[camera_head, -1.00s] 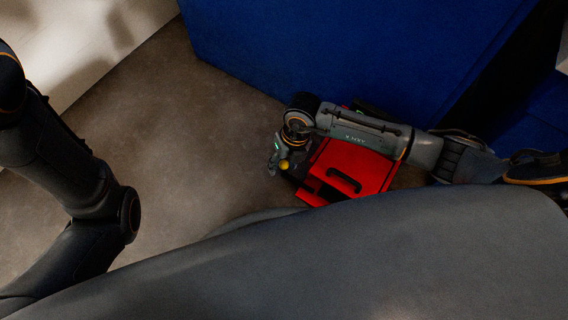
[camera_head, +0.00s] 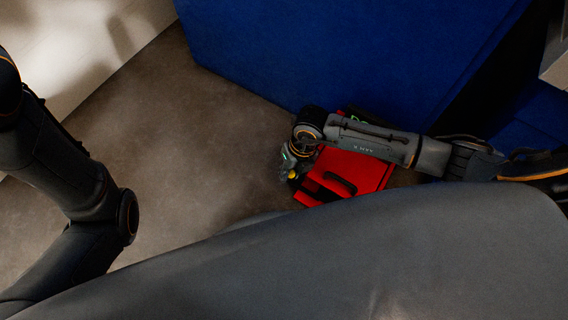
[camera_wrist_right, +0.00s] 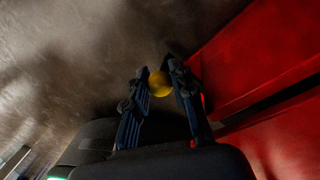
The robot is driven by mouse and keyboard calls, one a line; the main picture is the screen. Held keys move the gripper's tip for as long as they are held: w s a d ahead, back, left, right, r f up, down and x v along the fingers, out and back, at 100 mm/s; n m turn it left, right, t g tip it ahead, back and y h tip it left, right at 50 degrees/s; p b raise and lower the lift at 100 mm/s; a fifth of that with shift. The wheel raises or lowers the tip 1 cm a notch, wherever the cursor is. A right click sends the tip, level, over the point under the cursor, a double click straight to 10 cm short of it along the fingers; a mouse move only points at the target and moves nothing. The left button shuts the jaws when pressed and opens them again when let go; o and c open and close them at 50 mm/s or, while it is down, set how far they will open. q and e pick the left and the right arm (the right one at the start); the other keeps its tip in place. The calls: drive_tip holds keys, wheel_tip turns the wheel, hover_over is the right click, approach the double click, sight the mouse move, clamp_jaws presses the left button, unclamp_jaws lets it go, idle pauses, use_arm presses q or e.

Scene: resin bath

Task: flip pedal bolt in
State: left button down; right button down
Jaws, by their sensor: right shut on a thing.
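A red box-like unit (camera_head: 368,172) with a black handle on top stands on the floor, partly covered by my right arm. My right gripper (camera_head: 291,176) is at its left end. In the right wrist view, the two dark fingers of this gripper (camera_wrist_right: 159,92) are shut on a round yellow knob (camera_wrist_right: 160,83), beside the red wall. The yellow knob also shows small in the head view (camera_head: 292,177). Whatever the knob is fixed to is dark and hard to make out. My left gripper is out of view; only its arm shows at the left.
A large blue block (camera_head: 350,55) stands right behind the red unit. A pale wall or panel (camera_head: 70,35) is at the upper left. Bare brown floor (camera_head: 190,150) lies open left of the red unit. A large grey surface fills the lower front.

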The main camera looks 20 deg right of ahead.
drive_tip(key=shift+s+d, duration=0.15)
drive_tip(key=shift+s, duration=0.05)
drive_tip(key=c, duration=1.1)
unclamp_jaws()
drive_tip(key=shift+d, duration=0.1)
drive_tip(key=shift+d+f, duration=0.1)
